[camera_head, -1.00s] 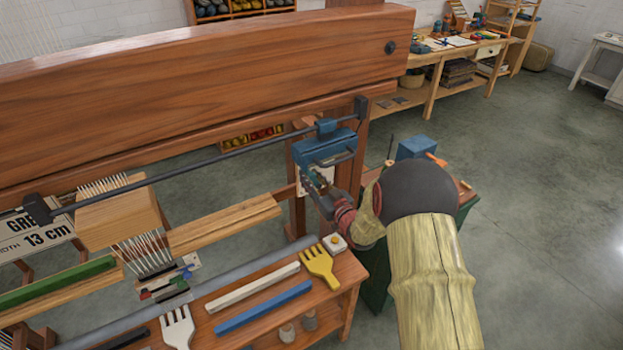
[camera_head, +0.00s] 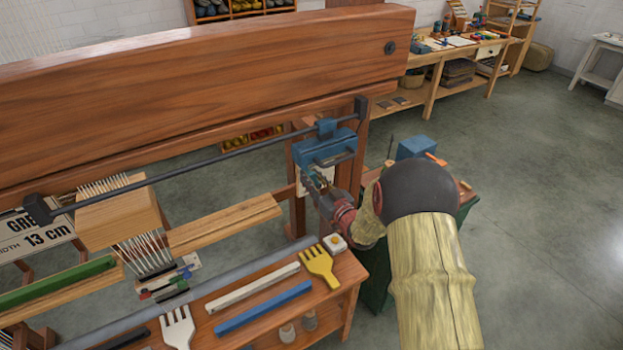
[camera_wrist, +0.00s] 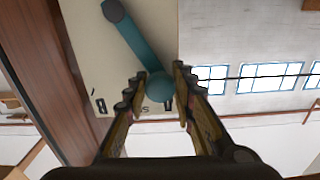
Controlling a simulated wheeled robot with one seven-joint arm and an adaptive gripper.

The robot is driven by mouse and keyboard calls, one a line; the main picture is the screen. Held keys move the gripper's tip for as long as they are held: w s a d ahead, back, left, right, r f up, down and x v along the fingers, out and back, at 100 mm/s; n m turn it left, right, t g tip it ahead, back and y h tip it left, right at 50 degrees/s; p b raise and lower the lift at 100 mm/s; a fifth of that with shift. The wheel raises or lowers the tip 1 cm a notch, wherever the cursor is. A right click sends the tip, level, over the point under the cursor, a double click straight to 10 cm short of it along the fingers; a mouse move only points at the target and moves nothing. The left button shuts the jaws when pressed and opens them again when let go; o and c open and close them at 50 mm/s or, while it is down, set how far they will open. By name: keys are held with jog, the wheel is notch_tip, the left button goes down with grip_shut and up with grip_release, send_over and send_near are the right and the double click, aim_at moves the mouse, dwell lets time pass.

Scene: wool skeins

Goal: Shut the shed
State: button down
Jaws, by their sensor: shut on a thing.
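The teal lever (camera_wrist: 133,45) shows in the wrist view against a pale panel (camera_wrist: 88,48) with dark letters, partly covered. It slants from a dark pivot at the top to a round knob (camera_wrist: 159,86). My gripper (camera_wrist: 160,92) has a finger on each side of the knob and is shut on it. In the head view my gripper (camera_head: 314,181) is at the loom's right post, just under a blue box with a handle (camera_head: 323,148). There the lever is mostly hidden by my gripper. The heddles (camera_head: 145,252) hang under a wooden block at the left.
A wooden bench (camera_head: 335,277) in front of the loom holds a yellow fork (camera_head: 319,265), a white fork (camera_head: 178,328) and white and blue bars. A dark rod (camera_head: 200,155) runs above. A green cabinet (camera_head: 376,282) stands close by my arm. The floor at right is clear.

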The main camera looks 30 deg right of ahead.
jog(key=shift+d+r+m+p, duration=0.2)
jog(key=shift+d+m+p, duration=0.1)
jog(key=shift+d+m, duration=0.55)
jog(key=shift+d+r+m+p, duration=0.25)
jog(key=shift+d+m, duration=0.45)
jog(key=shift+m, duration=0.4)
jog(key=shift+d+r+m+p, duration=0.15)
jog(key=shift+d+m+p, duration=0.15)
jog(key=shift+d+m, duration=0.55)
jog(key=shift+a, duration=0.1)
jog(key=c, duration=1.6)
grip_release()
jog(key=shift+o, duration=0.6)
jog(key=s, duration=1.2)
jog(key=shift+d, duration=0.2)
